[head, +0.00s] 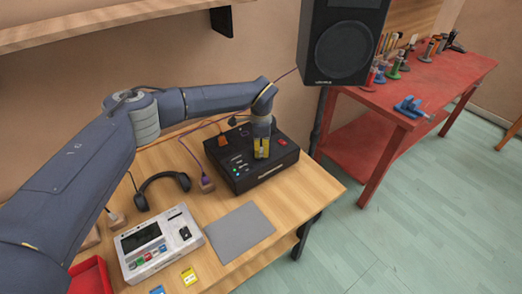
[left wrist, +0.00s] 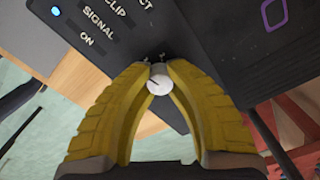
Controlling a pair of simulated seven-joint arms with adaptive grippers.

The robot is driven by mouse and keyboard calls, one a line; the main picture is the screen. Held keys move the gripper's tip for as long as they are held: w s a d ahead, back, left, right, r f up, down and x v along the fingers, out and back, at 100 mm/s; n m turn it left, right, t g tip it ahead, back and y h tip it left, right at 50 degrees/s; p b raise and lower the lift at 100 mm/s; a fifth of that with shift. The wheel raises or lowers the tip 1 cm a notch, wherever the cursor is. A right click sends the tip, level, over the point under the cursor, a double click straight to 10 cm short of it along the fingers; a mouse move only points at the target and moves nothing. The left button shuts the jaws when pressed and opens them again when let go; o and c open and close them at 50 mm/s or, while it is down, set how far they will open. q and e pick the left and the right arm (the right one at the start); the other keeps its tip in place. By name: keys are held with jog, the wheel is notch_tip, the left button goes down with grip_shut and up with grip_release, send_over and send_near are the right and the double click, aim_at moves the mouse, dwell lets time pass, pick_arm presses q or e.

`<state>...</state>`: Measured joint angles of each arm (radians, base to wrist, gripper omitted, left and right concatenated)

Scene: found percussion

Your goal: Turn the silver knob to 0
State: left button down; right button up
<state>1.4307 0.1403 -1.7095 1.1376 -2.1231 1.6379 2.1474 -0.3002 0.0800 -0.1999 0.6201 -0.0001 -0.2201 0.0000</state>
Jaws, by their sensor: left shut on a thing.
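The silver knob (left wrist: 158,82) sits on the black box's panel and shows between my left fingertips in the left wrist view. A dark pointer line marks its face; the scale around it is mostly hidden. The black box (head: 238,182) stands on the wooden table in the head view. My left gripper (head: 262,155), with yellow fingers, points down over the box. Its fingers close on the knob from both sides in the left wrist view (left wrist: 158,78). The knob is hidden in the head view. My right gripper is not in view.
A grey mat (head: 240,232), a white device (head: 158,246) and black headphones (head: 162,184) lie on the wooden table (head: 318,195). A black speaker (head: 342,42) hangs at the upper right. A red bench (head: 440,78) with tools stands beyond. A purple cable runs beside the box.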

aim_at(261, 149)
pick_arm(q)
jog(key=n, duration=0.6)
jog(key=shift+n, duration=0.3)
dwell(0.4)
jog(key=c, duration=1.1)
grip_release()
notch_tip(261, 149, up, 12)
